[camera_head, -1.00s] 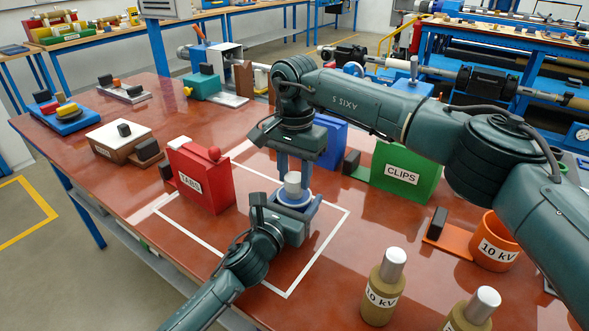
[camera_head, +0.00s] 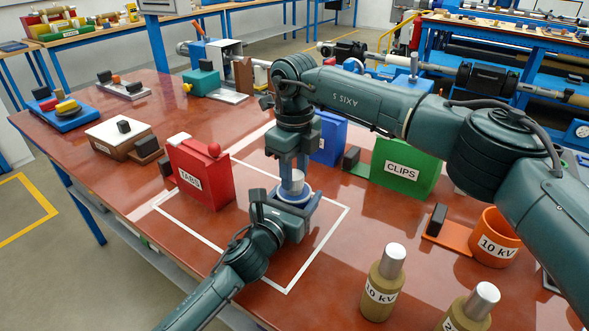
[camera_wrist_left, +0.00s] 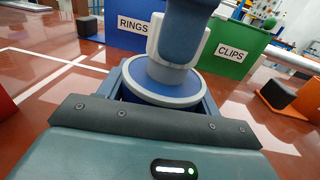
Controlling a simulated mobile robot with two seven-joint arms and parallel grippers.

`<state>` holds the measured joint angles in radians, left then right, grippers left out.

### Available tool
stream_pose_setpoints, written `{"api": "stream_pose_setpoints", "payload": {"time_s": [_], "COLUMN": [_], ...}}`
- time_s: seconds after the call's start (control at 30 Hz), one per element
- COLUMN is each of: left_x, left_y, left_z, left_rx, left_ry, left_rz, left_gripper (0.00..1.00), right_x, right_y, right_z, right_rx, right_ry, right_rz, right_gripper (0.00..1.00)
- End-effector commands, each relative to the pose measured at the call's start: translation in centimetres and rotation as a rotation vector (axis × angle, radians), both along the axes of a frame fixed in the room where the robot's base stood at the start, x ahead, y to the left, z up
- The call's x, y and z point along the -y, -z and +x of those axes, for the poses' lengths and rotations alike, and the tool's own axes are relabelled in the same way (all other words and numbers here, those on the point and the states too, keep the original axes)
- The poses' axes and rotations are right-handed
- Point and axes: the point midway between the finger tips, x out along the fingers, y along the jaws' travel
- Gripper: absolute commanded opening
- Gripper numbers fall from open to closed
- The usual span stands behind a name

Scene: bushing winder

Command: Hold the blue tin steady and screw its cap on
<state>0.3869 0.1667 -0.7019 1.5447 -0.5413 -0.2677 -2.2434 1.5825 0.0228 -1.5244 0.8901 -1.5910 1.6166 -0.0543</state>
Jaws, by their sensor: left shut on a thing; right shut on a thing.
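The blue tin (camera_head: 294,197) stands within the white taped outline on the red bench; in the left wrist view its pale rim (camera_wrist_left: 162,95) faces up. My left gripper (camera_head: 287,203) is shut around the tin's sides, low over the bench. My right gripper (camera_head: 292,178) points straight down above it, shut on the pale cap (camera_head: 298,183). In the left wrist view the cap (camera_wrist_left: 168,71) sits at the middle of the tin's top, partly hidden by a right finger. I cannot tell how deep the thread sits.
A red TABS box (camera_head: 205,182) stands left of the grippers. A blue RINGS box (camera_wrist_left: 138,14) and a green CLIPS box (camera_head: 408,158) stand behind. An orange 10 kV cup (camera_head: 497,246) and two tan bushings (camera_head: 380,290) are at the right and front.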

Motion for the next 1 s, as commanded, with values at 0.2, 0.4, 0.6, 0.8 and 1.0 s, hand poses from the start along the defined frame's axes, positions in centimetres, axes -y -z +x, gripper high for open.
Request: {"api": "stream_pose_setpoints", "payload": {"time_s": [0.2,0.4,0.6,0.8,1.0], "left_x": [-0.04,-0.05,-0.06,-0.07,-0.06], "left_y": [0.08,0.08,0.09,0.09,0.09], "left_z": [0.01,0.01,0.02,0.02,0.02], "left_rx": [-0.002,-0.002,-0.002,-0.002,-0.002], "left_ry": [-0.001,-0.001,-0.002,-0.002,-0.002], "left_rz": [0.001,0.001,0.001,0.001,0.001], "left_gripper": [0.0,0.0,0.0,0.0,0.0], "right_x": [0.0,-0.05,-0.11,-0.12,-0.13], "right_y": [0.0,0.03,0.06,0.06,0.08], "right_z": [-0.01,-0.02,-0.01,-0.01,-0.02], "right_rx": [0.001,0.001,0.001,0.001,0.001], "right_ry": [0.494,0.953,1.357,1.412,1.41], "right_rz": [-0.001,0.0,0.0,0.0,0.0], "right_gripper": [0.14,0.14,0.14,0.14,0.51]}}
